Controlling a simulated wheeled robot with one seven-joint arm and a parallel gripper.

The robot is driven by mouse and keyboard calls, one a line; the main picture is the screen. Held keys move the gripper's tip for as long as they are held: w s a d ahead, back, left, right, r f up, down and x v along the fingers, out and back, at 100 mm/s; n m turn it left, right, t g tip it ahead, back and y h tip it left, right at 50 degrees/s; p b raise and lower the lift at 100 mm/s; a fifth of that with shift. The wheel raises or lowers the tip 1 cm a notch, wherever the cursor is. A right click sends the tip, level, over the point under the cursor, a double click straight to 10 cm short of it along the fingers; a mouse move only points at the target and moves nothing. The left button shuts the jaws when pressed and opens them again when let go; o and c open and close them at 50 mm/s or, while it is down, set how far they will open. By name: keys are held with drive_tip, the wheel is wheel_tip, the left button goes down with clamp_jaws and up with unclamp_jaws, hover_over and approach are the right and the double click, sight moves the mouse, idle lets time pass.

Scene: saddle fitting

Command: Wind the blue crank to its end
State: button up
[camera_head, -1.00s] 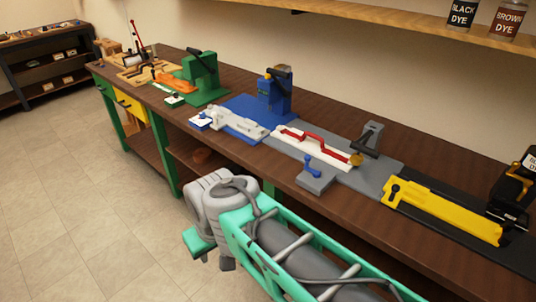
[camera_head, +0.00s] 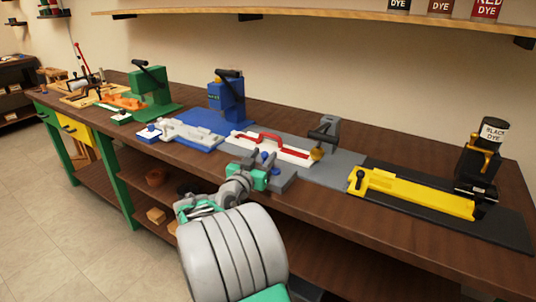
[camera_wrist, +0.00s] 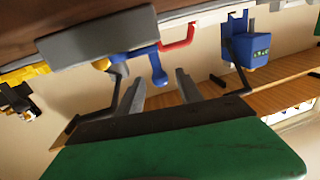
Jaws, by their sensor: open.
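The blue crank (camera_wrist: 156,66) is a small blue arm with an upright knob, on a grey block (camera_wrist: 85,38). In the wrist view its knob shows in the gap between my finger tips, with room on both sides. In the head view only bits of blue show, as my gripper (camera_head: 264,160) covers most of the crank. The gripper is open, its fingers pointing towards the crank. It also shows in the wrist view (camera_wrist: 160,78). I cannot tell how deep the knob sits between the fingers. Nothing is held.
Beside the crank lies a white fixture with a red handle (camera_head: 270,138) and a grey lever stand (camera_head: 326,133). A yellow slide (camera_head: 415,192) is to the right. A blue press (camera_head: 226,98) and a green press (camera_head: 150,86) stand to the left. A shelf (camera_head: 330,12) runs above.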

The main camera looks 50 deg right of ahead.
sight(266, 152)
drive_tip(key=x, duration=0.4)
drive_tip(key=shift+w+d, duration=0.1)
drive_tip(key=shift+d, duration=0.1)
drive_tip(key=shift+c, duration=0.5)
clamp_jaws()
